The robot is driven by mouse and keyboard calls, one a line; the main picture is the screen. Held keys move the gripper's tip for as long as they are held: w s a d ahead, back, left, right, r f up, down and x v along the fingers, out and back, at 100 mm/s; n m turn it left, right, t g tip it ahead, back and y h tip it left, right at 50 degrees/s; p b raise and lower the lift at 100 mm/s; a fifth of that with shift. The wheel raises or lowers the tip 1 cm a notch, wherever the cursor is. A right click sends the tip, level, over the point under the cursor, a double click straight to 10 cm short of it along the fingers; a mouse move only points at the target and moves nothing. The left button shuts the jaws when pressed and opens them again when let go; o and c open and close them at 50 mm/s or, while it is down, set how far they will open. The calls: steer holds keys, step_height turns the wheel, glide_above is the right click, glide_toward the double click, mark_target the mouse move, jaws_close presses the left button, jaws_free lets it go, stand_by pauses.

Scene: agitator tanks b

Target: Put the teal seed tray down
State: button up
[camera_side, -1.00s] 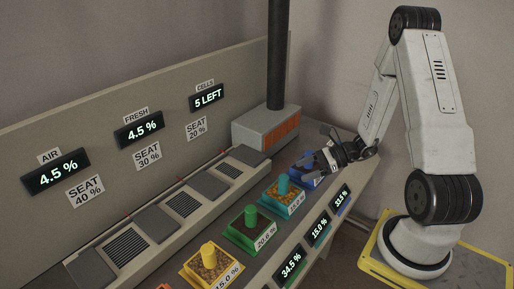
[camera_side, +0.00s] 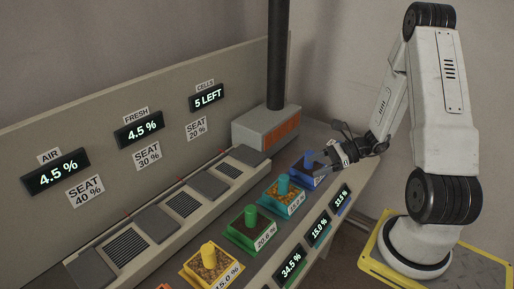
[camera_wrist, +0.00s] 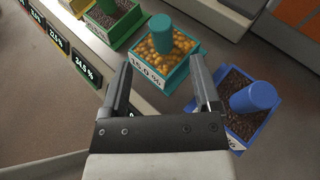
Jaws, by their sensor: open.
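The teal seed tray (camera_side: 280,207) sits on the bench in the row of trays, between the green tray and the blue tray. It has a teal round knob, orange-yellow seeds and a 15.0 % label, clear in the wrist view (camera_wrist: 180,73). My gripper (camera_wrist: 162,70) is open, with nothing between its fingers. In the wrist view the teal tray lies beyond the fingertips, apart from them as far as I can tell. In the side view my gripper (camera_side: 322,160) is over the blue tray's right side and hides part of it.
The blue tray (camera_wrist: 262,130) with brown seeds is close to my right finger. The green tray (camera_side: 238,240) and yellow tray (camera_side: 190,272) stand farther left. Behind the trays are grilles and grey plates (camera_side: 207,185), and a grey box with an orange panel (camera_side: 280,130).

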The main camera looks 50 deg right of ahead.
steer(key=a+r+n+g+h, duration=0.2)
steer(key=a+n, duration=0.6)
steer(key=n, duration=0.5)
steer(key=a+r+n+g+h, duration=0.3)
steer(key=a+n+g+h, duration=0.2)
steer(key=n, duration=0.9)
steer(key=a+h, duration=0.2)
steer(key=a, duration=0.1)
steer(key=shift+s+r+h, duration=0.2)
steer(key=shift+s+h, duration=0.1)
